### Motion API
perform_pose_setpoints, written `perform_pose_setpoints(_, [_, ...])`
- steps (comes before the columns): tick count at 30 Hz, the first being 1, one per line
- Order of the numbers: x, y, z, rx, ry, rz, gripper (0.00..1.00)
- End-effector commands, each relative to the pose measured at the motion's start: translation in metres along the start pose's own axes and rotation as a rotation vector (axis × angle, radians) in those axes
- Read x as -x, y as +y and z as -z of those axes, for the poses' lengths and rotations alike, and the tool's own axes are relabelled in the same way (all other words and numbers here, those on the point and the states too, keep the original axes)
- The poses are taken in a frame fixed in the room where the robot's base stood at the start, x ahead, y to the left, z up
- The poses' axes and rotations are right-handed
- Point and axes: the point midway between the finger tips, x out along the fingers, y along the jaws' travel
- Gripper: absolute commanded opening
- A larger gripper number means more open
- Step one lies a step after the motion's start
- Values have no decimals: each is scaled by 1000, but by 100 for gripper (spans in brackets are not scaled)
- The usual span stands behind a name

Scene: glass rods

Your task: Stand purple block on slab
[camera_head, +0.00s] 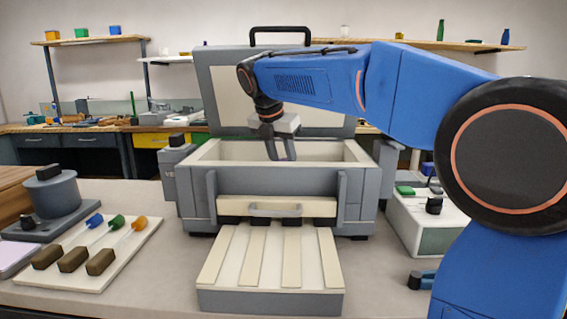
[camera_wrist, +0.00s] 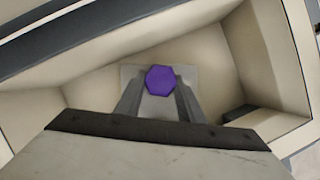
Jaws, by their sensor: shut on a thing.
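The purple block (camera_wrist: 160,79) shows in the wrist view as a six-sided top face between my fingertips. My gripper (camera_wrist: 160,92) is shut on it. In the head view my gripper (camera_head: 281,153) points down into the open grey box (camera_head: 270,180), and the block is hidden behind the box's front wall. A pale flat slab (camera_wrist: 190,73) lies on the chamber floor under the block in the wrist view. The block appears over the slab, but I cannot tell whether they touch.
The box's walls stand close around my gripper, with its lid (camera_head: 225,95) raised behind. A slatted tray (camera_head: 270,265) is in front. A board (camera_head: 130,250) with several coloured-tip tools is at left. A pale box (camera_head: 425,225) is at right. A dark piece (camera_wrist: 238,113) lies inside the chamber.

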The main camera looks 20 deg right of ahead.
Motion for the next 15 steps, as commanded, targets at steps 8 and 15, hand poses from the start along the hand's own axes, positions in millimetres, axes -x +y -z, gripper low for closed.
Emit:
perform_pose_setpoints(8, [-1, 0, 1, 0, -1, 0, 9])
perform_pose_setpoints(15, [-3, 0, 2, 0, 0, 0, 54])
